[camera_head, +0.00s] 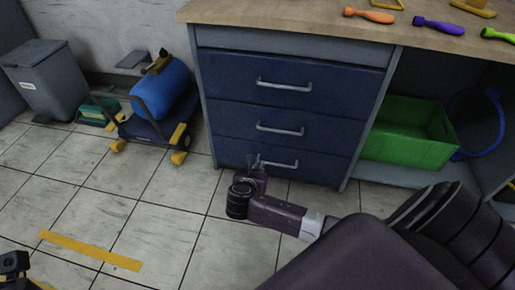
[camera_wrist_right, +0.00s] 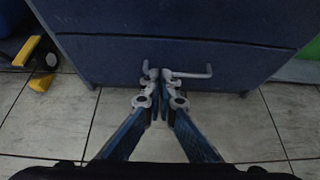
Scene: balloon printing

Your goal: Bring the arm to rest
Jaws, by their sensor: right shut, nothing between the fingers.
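My right arm reaches in from the lower right of the head view. Its gripper (camera_head: 256,163) is in front of the bottom drawer of the blue cabinet. In the right wrist view the gripper's fingertips (camera_wrist_right: 153,73) are together, with nothing held between them. They overlap the left end of the drawer handle (camera_wrist_right: 190,73); I cannot tell whether they touch it. The same handle (camera_head: 283,165) shows in the head view just right of the fingertips. A small dark part, seemingly of my left arm, shows at the lower left corner; its fingers cannot be made out.
The blue drawers (camera_head: 287,92) look closed under a wooden worktop (camera_head: 270,13). A green crate (camera_head: 410,150) sits on the shelf to the right. A blue tank on a wheeled base (camera_head: 163,88) and a grey bin (camera_head: 45,85) stand left.

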